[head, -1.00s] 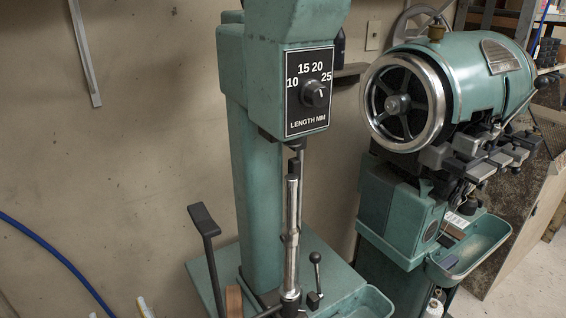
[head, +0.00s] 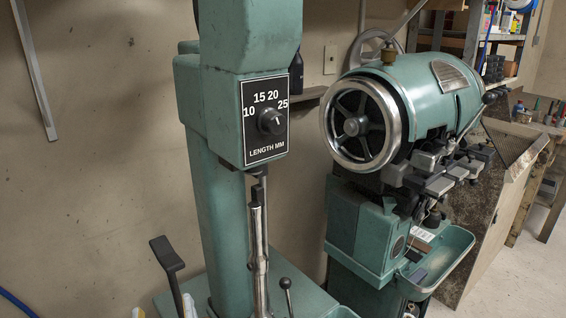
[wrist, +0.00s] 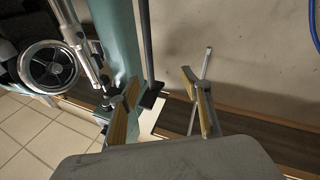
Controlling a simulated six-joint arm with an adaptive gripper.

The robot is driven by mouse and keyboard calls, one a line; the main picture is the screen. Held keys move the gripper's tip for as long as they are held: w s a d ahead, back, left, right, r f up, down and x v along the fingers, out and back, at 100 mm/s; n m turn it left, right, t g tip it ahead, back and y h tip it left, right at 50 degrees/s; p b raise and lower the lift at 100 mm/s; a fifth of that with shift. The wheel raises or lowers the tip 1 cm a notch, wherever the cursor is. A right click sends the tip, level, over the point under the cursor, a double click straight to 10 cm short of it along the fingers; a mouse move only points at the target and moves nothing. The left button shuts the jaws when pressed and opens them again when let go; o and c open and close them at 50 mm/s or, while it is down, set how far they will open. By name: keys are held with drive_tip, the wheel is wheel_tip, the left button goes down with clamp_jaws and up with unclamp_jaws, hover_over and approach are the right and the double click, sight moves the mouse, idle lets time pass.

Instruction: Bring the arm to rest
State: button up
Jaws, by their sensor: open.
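My gripper (wrist: 160,95) shows in the wrist view, open and empty. Its two fingers carry yellow-tan pads and stand wide apart. The green stitcher (head: 218,195) stands at the centre left of the head view, with a black dial plate (head: 264,140) marked LENGTH MM and a round black knob (head: 271,121). In the wrist view the stitcher's green column (wrist: 118,45) rises behind the left finger. A black pedal or lever pad (wrist: 152,96) appears between the fingers, apart from them. The gripper cannot be made out clearly in the head view.
A second green machine (head: 415,100) with a large spoked wheel (head: 358,126) and a green tray (head: 445,258) stands to the right. A beige wall (head: 100,120) runs behind. A workbench (head: 540,130) with small items is at the far right.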

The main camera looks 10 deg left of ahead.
drive_tip(key=shift+w+d+f+m+g+h, duration=1)
drive_tip(key=shift+w+d+m+h, duration=2.4)
drive_tip(key=shift+w+d+m, duration=5.6)
drive_tip(key=s+d+f+n+g+h, duration=0.1)
drive_tip(key=s+d+n+g, duration=1)
drive_tip(key=s+d, duration=1)
drive_tip(key=s, duration=0.4)
drive_tip(key=shift+d+f, duration=0.25)
drive_tip(key=shift+d, duration=0.05)
